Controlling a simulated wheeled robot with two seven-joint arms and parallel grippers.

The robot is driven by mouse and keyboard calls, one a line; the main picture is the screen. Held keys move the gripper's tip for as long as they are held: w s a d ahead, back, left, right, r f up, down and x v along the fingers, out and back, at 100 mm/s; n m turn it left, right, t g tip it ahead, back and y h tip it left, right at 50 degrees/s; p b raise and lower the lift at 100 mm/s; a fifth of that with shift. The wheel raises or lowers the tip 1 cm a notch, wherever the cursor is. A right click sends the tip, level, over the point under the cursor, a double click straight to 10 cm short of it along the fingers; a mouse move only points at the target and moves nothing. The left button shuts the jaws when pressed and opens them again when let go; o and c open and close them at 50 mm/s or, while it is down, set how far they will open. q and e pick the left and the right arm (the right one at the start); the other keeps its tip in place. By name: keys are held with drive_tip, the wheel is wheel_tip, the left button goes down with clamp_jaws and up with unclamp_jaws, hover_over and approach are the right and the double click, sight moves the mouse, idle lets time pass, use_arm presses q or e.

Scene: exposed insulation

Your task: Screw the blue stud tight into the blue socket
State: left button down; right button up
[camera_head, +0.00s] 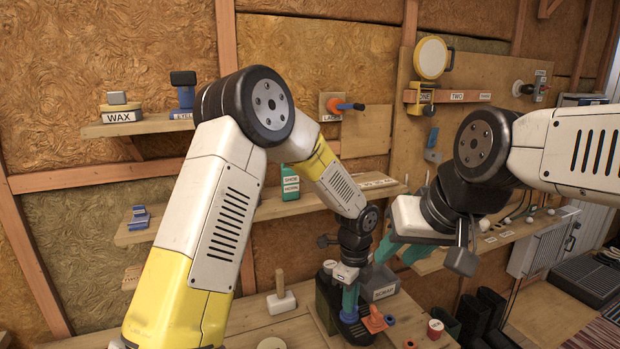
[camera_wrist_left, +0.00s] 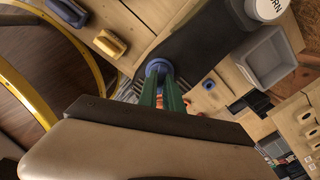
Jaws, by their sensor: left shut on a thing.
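My left gripper (camera_head: 350,300) points down over the workbench, its green fingers close together. In the left wrist view the fingers (camera_wrist_left: 167,92) are shut on a round blue piece, the blue stud (camera_wrist_left: 158,68), at their tips. It sits over a dark board; the fingers hide much of it, and I cannot tell how deep it sits in a socket. A blue ring-shaped part (camera_wrist_left: 209,84) lies apart on the wood. My right gripper (camera_head: 400,250) hangs above and right of the left one, its teal fingers apart and empty.
A red-and-white cup (camera_head: 435,329) is at the right. Shelves line the wall.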

use_arm(q)
drive_tip(key=shift+s+a+f, duration=0.1)
drive_tip(key=shift+a+f, duration=0.15)
drive_tip(key=shift+f, duration=0.25)
drive_tip(key=m, duration=0.6)
drive_tip(key=c, duration=1.4)
unclamp_jaws()
drive_tip(key=shift+c, duration=0.2)
drive_tip(key=shift+r, duration=1.1)
drive_tip(key=shift+d+r, duration=0.2)
drive_tip(key=shift+r, duration=3.4)
